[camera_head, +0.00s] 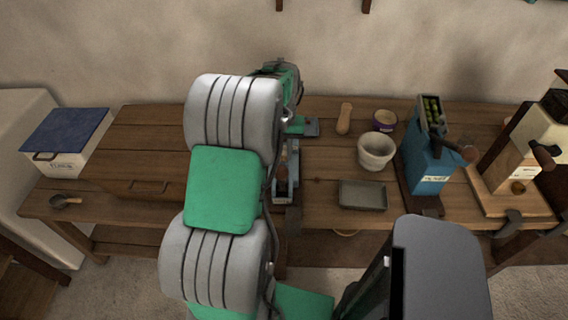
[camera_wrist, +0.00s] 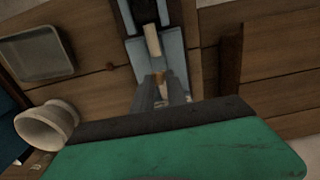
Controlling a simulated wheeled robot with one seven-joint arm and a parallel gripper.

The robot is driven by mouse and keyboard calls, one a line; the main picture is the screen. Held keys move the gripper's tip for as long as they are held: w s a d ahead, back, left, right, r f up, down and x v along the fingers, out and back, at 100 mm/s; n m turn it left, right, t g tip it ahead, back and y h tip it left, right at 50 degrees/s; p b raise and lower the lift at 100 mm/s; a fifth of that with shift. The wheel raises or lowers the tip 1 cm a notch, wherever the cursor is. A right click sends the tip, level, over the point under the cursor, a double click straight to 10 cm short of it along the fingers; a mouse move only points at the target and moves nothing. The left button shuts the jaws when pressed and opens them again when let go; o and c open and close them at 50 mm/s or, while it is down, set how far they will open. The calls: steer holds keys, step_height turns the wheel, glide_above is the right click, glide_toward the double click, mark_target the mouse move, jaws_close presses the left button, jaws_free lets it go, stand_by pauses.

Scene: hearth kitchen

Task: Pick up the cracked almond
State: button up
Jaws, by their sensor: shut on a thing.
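The cracked almond (camera_wrist: 158,76) is a small tan-brown piece between my fingertips in the wrist view. My gripper (camera_wrist: 161,84) is shut on it, with the two grey fingers on either side. The fingers reach over a blue-grey nutcracker (camera_wrist: 173,50), which has a dark upright frame and a pale block (camera_wrist: 152,40) in its channel. I cannot tell whether the almond touches the nutcracker. In the head view the nutcracker (camera_head: 293,165) stands on the bench, partly hidden by my arm. The fingertips and the almond are hidden there.
On the wooden bench (camera_head: 320,210) stand a grey tray (camera_head: 363,195), a pale mortar (camera_head: 376,151), a wooden pestle (camera_head: 344,118), a purple-rimmed bowl (camera_head: 384,120), a blue mill (camera_head: 428,165) and a cream mill (camera_head: 510,160). A blue-lidded box (camera_head: 66,130) and small scoop (camera_head: 66,201) lie left.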

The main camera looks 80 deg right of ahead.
mark_target(284, 156)
steer(key=shift+r+p, duration=1.65)
steer(key=shift+r, duration=1.15)
